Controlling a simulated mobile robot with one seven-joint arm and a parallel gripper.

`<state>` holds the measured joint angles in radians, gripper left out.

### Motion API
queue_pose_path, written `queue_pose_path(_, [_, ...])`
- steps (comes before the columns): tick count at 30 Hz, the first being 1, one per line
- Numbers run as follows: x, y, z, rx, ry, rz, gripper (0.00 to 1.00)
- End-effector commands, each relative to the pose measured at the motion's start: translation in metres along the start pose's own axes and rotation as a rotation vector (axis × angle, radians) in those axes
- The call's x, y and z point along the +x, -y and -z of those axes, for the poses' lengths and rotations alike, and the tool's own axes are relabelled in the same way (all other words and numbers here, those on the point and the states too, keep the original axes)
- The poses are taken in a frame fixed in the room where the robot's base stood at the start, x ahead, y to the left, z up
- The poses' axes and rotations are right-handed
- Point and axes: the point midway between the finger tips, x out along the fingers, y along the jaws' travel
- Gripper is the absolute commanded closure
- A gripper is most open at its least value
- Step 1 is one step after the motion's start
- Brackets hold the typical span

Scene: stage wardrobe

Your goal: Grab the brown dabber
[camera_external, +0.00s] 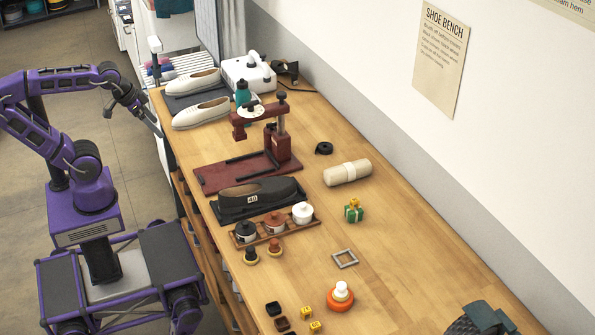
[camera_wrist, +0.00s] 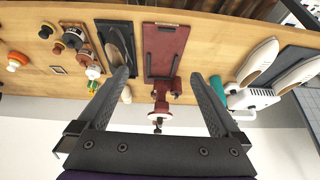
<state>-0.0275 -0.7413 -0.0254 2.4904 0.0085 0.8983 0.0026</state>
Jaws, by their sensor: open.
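The brown dabber (camera_external: 274,247) is a small, round-topped brush standing on the wooden bench in front of the jar rack. In the wrist view I take it to be the small dark shape (camera_wrist: 58,47) at the far left. A similar black dabber (camera_external: 251,256) stands just to its left, nearer the bench's front edge. My gripper (camera_external: 152,122) is open and empty, out beyond the bench's front edge at its far end, well away from the dabbers. In the wrist view its two fingers (camera_wrist: 158,77) are spread wide with nothing between them.
A wooden rack (camera_external: 262,238) with black, brown and white jars stands right behind the dabbers. Beyond are a shoe on a dark mat (camera_external: 225,213), a red press (camera_external: 270,160) and white shoes (camera_external: 200,112).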

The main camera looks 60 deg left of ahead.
Motion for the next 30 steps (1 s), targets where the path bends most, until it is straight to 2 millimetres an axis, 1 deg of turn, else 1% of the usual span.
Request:
queue_pose_path(5, [0.000,-0.003,-0.004,-0.009,0.003,-0.030,0.00])
queue_pose_path(6, [0.000,-0.003,-0.004,-0.010,0.003,-0.029,0.02])
queue_pose_path(8, [0.000,-0.003,-0.004,-0.010,0.003,-0.028,0.13])
queue_pose_path(9, [0.000,-0.003,-0.004,-0.009,0.003,-0.028,0.20])
queue_pose_path(10, [0.000,-0.003,-0.004,-0.009,0.003,-0.028,0.21])
queue_pose_path(12, [0.000,-0.003,-0.004,-0.009,0.003,-0.027,0.33])
queue_pose_path(20, [0.001,-0.002,-0.004,0.007,0.005,-0.021,0.33])
queue_pose_path(23, [0.004,0.001,-0.009,0.112,0.027,0.013,0.33])
queue_pose_path(26, [0.008,0.009,-0.017,0.316,0.074,0.078,0.33])
queue_pose_path(30, [0.009,0.024,-0.023,0.664,0.172,0.192,0.33])
